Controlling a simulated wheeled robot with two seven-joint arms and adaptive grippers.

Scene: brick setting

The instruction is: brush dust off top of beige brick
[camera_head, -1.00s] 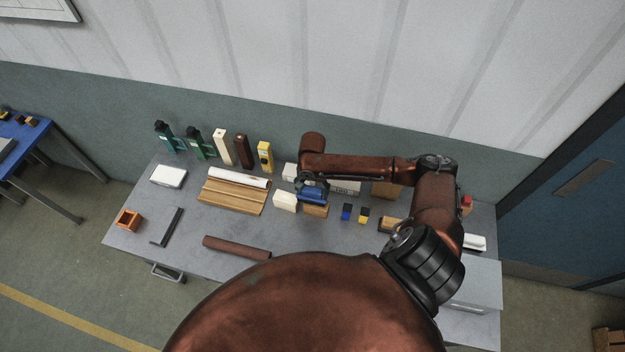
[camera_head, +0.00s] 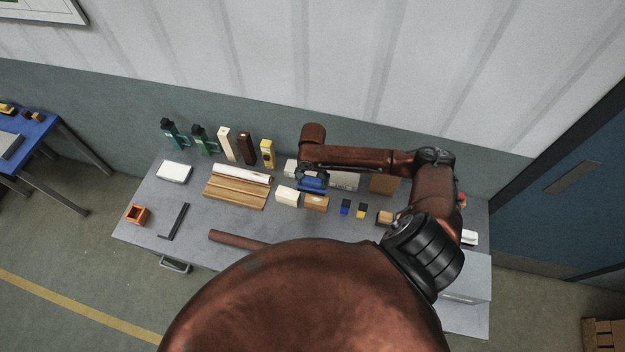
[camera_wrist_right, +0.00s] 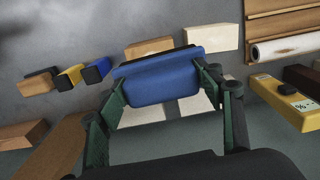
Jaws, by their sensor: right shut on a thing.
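A cream-beige brick (camera_head: 287,196) lies on the grey table, beside a tan wooden block (camera_head: 316,204). In the right wrist view the cream brick (camera_wrist_right: 211,38) is at the top, right of the tan block (camera_wrist_right: 149,46). My right gripper (camera_head: 311,179) is shut on a blue brush-like tool (camera_wrist_right: 160,80) with a dark strip along its far edge. The tool is behind the tan block in the head view, apart from the cream brick. I cannot make out dust on the brick. Pale blocks behind are partly hidden by the tool and arm. My left gripper is not in view.
A grooved wooden board with a white roll (camera_head: 238,186) lies left of the bricks. Several upright items, including a yellow one (camera_head: 267,153), stand along the back. Small blue (camera_head: 345,207) and yellow (camera_head: 361,210) blocks lie to the right. The table's front left is partly clear.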

